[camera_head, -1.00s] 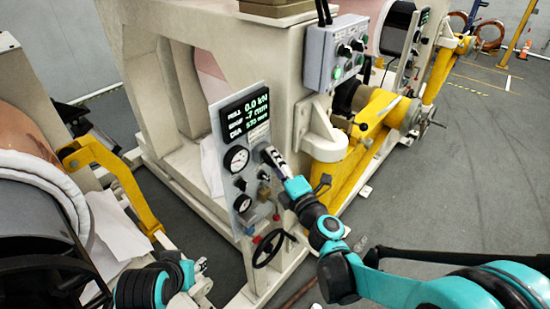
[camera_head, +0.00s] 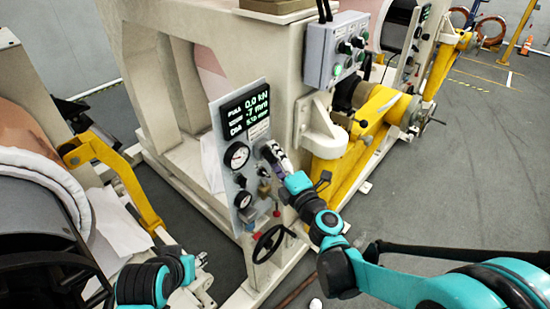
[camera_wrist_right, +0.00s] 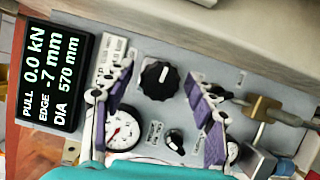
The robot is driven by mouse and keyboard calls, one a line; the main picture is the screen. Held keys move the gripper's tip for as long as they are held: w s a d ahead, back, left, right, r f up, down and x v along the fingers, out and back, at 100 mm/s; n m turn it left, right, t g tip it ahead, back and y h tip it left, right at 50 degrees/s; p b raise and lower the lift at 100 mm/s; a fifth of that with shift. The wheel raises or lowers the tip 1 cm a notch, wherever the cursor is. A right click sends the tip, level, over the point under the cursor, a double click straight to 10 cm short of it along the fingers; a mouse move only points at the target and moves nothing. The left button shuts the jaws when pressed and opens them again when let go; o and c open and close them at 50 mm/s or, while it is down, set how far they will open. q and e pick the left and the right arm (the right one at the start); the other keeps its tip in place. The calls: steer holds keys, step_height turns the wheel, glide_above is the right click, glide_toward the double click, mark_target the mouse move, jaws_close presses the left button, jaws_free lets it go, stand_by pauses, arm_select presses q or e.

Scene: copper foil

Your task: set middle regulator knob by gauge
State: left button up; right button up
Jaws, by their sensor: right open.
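The grey regulator panel (camera_head: 250,215) carries gauges and black knobs. In the right wrist view my right gripper (camera_wrist_right: 158,103) is open, its purple-padded fingers on either side of a large black knob (camera_wrist_right: 158,81) with a white mark and a smaller black knob (camera_wrist_right: 174,140). No finger visibly grips either knob. I cannot tell which is the middle one. A white gauge (camera_wrist_right: 122,130) is partly behind the left finger; its needle reading is unclear. In the head view my right gripper (camera_head: 272,155) is at the panel's right side. My left gripper (camera_head: 197,270) is low left, fingers unclear.
The display (camera_wrist_right: 52,82) reads pull 0.0 kN, edge -7 mm, dia 570 mm. A brass fitting (camera_wrist_right: 262,110) juts out right of the fingers. A black handwheel (camera_head: 269,244) is below the panel. A grey button box (camera_head: 336,50) is above right. Open floor lies right.

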steer(key=v, duration=1.2)
